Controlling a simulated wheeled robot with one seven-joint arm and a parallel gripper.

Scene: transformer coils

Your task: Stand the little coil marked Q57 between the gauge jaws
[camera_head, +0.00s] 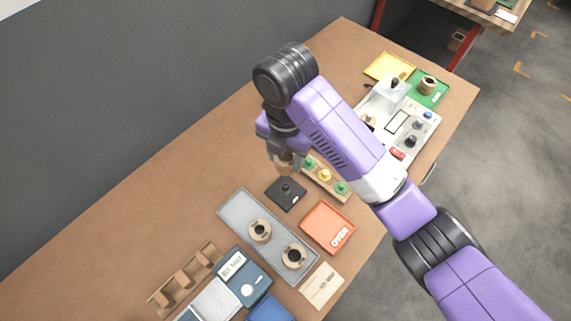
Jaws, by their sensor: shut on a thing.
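My gripper (283,152) points down over the middle of the table, shut on a small tan coil (285,167). The coil is partly hidden by the fingers, and no marking on it can be read. It is just behind a black square plate with a knob (286,192); I cannot tell its height above the table. A white instrument with a display (398,122) stands to the right, partly behind my arm. I cannot make out the gauge jaws for certain. Two other coils, one (260,230) and another (294,256), stand in a grey tray (236,206).
A wooden strip with coloured knobs (325,175) lies right of my gripper, near a red-orange tray (327,228). A green tray (437,97) holds another coil (428,84), beside a yellow tray (388,66). A wooden rack (184,279) and blue boxes stand front left. The table's left side is clear.

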